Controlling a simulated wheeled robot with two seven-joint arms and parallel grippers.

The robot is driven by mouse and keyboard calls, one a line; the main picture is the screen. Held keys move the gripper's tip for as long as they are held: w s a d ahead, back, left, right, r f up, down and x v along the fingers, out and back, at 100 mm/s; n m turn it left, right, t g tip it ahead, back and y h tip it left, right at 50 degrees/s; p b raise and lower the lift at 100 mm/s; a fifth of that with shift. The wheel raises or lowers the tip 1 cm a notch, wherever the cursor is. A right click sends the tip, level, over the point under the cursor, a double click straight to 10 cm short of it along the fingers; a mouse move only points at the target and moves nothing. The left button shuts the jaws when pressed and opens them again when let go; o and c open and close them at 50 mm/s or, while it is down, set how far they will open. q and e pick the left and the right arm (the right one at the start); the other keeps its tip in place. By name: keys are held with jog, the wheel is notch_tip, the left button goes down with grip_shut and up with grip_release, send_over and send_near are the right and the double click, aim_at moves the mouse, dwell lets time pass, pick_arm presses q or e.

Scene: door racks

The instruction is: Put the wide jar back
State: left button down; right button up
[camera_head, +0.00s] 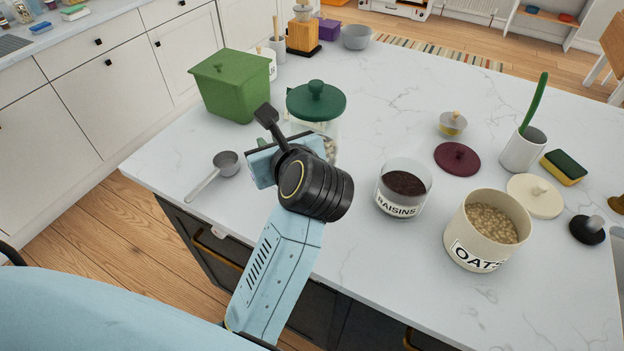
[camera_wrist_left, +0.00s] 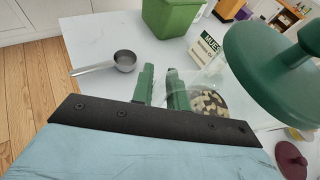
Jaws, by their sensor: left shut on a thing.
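A glass jar (camera_head: 331,141) with a round green lid (camera_head: 316,101) stands on the marble counter, with pale pieces inside. In the left wrist view the lid (camera_wrist_left: 275,60) looms large at the right and the clear jar wall (camera_wrist_left: 212,84) shows below it. My left gripper (camera_wrist_left: 162,88) is at the jar's near side, its two green fingers shut on the jar. In the head view my wrist hides the fingers and part of the jar. The jar looks upright; I cannot tell whether its base touches the counter. My right gripper is not in view.
A green bin (camera_head: 231,86) and a metal scoop (camera_head: 226,163) lie left of the jar. The open raisins jar (camera_head: 404,189), open oats jar (camera_head: 487,230), maroon lid (camera_head: 457,158) and cream lid (camera_head: 535,195) stand to the right. The far middle of the counter is clear.

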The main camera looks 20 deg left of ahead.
pick_arm(q)
jog(key=shift+s+a+f+b, duration=0.1)
jog(key=shift+a+f+b, duration=0.05)
jog(key=shift+f, duration=2.3)
jog(key=shift+a+f+b, duration=0.1)
jog(key=shift+f+b, duration=0.05)
jog(key=shift+f, duration=2.3)
jog(key=shift+f, duration=0.1)
jog(key=c, duration=1.8)
grip_release()
jog(key=shift+f, duration=0.15)
jog(key=o, duration=0.4)
